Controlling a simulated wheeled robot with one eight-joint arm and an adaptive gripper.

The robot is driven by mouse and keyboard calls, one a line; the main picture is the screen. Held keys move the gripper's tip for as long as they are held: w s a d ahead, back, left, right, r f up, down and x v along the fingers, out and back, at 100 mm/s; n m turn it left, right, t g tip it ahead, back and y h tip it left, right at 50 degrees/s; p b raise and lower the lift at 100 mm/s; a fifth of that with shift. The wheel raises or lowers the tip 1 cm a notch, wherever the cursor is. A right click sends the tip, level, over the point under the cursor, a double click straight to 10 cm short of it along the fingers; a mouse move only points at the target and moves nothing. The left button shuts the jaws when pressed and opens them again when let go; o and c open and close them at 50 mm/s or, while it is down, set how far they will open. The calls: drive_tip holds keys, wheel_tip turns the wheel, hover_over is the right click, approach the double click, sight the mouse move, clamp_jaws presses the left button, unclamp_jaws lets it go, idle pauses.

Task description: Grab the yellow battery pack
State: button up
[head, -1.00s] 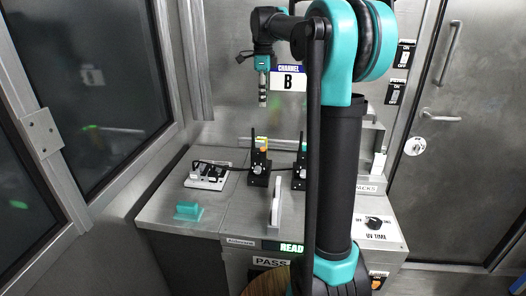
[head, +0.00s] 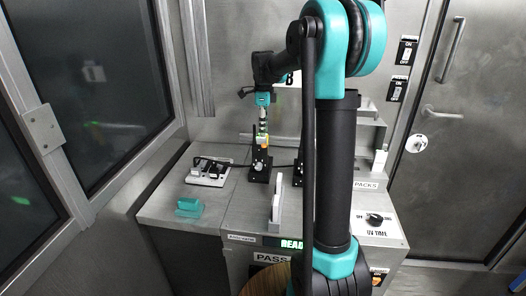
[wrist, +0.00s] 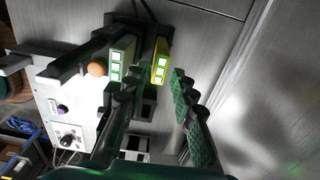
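The yellow battery pack (wrist: 161,60) shows in the wrist view with lit white squares on its face. It stands in a dark holder, and its lower part is partly hidden. A second, greenish pack (wrist: 119,58) with similar lit squares stands to its left. My gripper (wrist: 153,80) is open, its two fingers apart, with the yellow pack just beyond and between the fingertips in the picture. In the head view my gripper (head: 263,122) points down right above the pack in the black holder (head: 259,166). I cannot tell whether a finger touches it.
A white upright piece (head: 276,200) stands in front of the holder. A second black holder is mostly hidden behind my arm. A knob panel (head: 375,222) is at right.

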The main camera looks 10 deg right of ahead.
drive_tip(key=shift+a+f, duration=0.1)
drive_tip(key=shift+f, duration=1.65)
clamp_jaws()
